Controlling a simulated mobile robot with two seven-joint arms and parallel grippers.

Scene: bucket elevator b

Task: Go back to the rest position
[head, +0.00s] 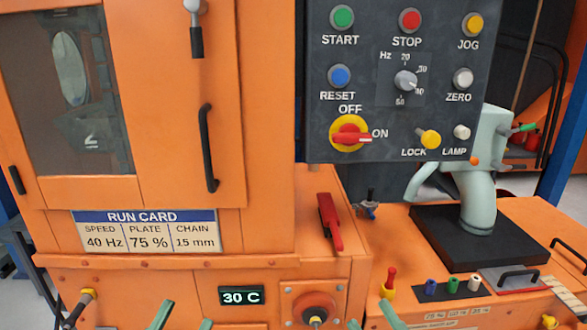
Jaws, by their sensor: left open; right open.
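My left gripper (182,321) shows only as two pale green fingertips at the bottom edge of the head view, spread apart with nothing between them. My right gripper (372,321) shows the same way further right, its two fingertips apart and empty. The rest of both grippers is cut off by the frame. Both appear in front of the lower orange machine front, the left one below the 30 C display (241,296), the right one right of the red round knob (314,310). I cannot tell whether either touches anything.
A dark control panel (360,90) hangs at upper centre, its red-yellow switch (351,133) turned toward ON. The orange cabinet door (185,120) at left has a black handle (208,148). A red lever (329,221) and a pale green spout-like part (478,195) stand on the orange deck.

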